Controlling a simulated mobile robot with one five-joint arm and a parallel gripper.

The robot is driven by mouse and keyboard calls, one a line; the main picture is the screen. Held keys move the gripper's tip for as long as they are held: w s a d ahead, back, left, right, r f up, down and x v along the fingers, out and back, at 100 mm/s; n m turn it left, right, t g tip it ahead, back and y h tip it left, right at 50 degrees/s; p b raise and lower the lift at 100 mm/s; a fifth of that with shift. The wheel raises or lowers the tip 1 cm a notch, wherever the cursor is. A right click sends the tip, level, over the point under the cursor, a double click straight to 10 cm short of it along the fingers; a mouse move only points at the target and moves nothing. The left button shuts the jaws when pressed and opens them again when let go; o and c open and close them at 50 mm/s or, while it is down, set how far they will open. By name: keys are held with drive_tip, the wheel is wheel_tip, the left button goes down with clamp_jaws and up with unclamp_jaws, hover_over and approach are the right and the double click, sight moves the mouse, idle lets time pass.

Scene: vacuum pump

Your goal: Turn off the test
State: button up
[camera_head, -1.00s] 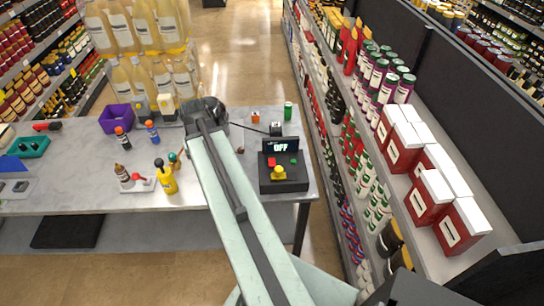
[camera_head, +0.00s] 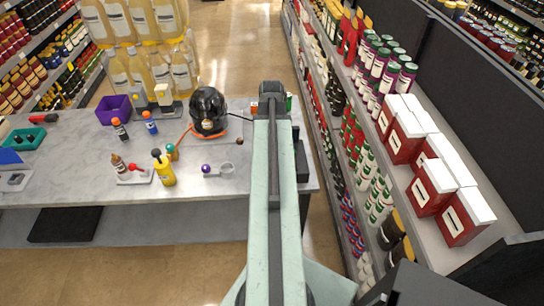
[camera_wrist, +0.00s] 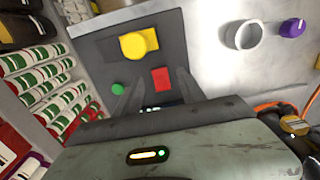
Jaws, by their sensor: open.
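The dark control box shows in the wrist view (camera_wrist: 98,47), tilted in the picture. Its top carries a yellow knob (camera_wrist: 138,44), a green button (camera_wrist: 118,88) and a red button (camera_wrist: 161,79). My gripper (camera_wrist: 155,94) is open and empty, its two grey fingers over the box on the display side of the buttons. I cannot tell whether they touch it. The display is mostly hidden; only a few lit marks show. In the head view my arm covers most of the box; a dark edge (camera_head: 302,160) shows. The black round pump (camera_head: 208,112) stands left of my arm.
A grey cup (camera_wrist: 242,36) and a purple-capped piece (camera_wrist: 291,27) lie beside the box. An orange hose runs by the pump. Bottles and small tools crowd the marble table (camera_head: 85,185). A stocked shelf (camera_head: 440,130) stands close on the right.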

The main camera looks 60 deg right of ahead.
wheel_tip(320, 180, down, 3)
drive_tip(key=shift+f+b, duration=0.1)
drive_tip(key=shift+b, duration=0.8)
clamp_jaws()
drive_tip(key=shift+w+d+g+y, duration=0.35)
drive_tip(key=shift+d+g+y, duration=0.15)
drive_tip(key=shift+y, duration=0.2)
drive_tip(key=shift+a+r+g+y, duration=0.15)
drive_tip(key=shift+r+g+y, duration=0.1)
drive_tip(key=shift+g+y, duration=0.2)
